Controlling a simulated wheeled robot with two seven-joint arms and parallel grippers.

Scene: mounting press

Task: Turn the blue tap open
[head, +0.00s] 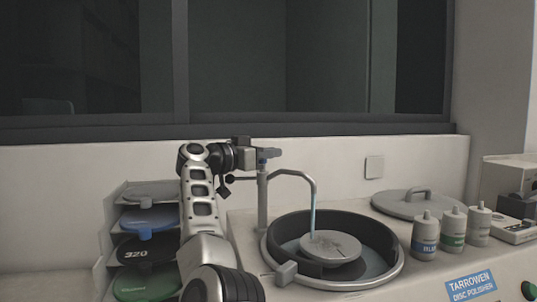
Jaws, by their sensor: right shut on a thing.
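The blue tap (262,163) sits on top of a grey upright post behind the polisher bowl, and only a little blue shows. My right gripper (268,153) is at the top of this post, shut on the blue tap, and partly hides it. A grey spout (300,175) curves right from the post over the bowl. A thin pale-blue streak, which looks like running water, goes from the spout's end down to the round disc (331,246). My left gripper is not in view.
The dark-lined bowl (388,271) stands front centre. A grey lid (400,205) and several labelled bottles (452,228) are to its right. A rack with coloured discs (150,220) stands left of my arm. A wall and window are behind.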

